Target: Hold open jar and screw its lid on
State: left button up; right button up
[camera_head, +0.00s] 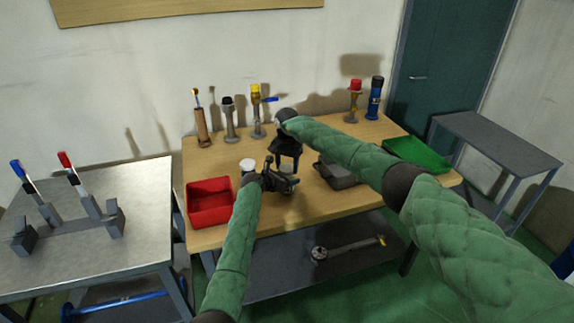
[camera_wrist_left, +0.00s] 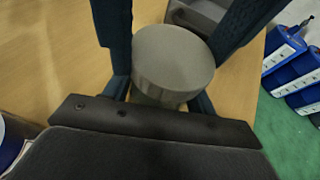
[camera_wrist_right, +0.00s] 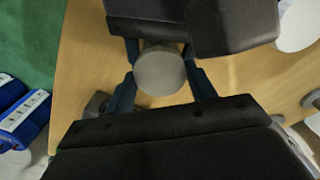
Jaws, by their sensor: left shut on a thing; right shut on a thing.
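In the head view my left gripper (camera_head: 284,184) is low over the front middle of the table. My right gripper (camera_head: 286,150) is just above and behind it. In the left wrist view a grey round lid (camera_wrist_left: 172,58) tops the jar (camera_wrist_left: 152,96), which sits between my left fingers. Dark fingers of my right gripper flank the lid there. In the right wrist view the round lid (camera_wrist_right: 160,71) lies between my right fingers, seen from above. Both grippers are shut. The jar's lower part and the seam under the lid are hidden, so how far it is threaded cannot be told.
A red bin (camera_head: 210,203) stands left of the grippers, beside a white-topped container (camera_head: 247,165). A grey box (camera_head: 338,174) and a green tray (camera_head: 418,155) are to the right. Several tools on stands, including a yellow-topped one (camera_head: 257,110), line the back.

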jog(key=shift+f, duration=0.3)
pick_arm(q)
grip_shut()
pick_arm(e)
jog(key=m, duration=1.3)
jog(key=shift+w, duration=0.1)
jog(key=o, duration=1)
jog(key=shift+c, duration=0.2)
jog(key=shift+a, duration=0.1)
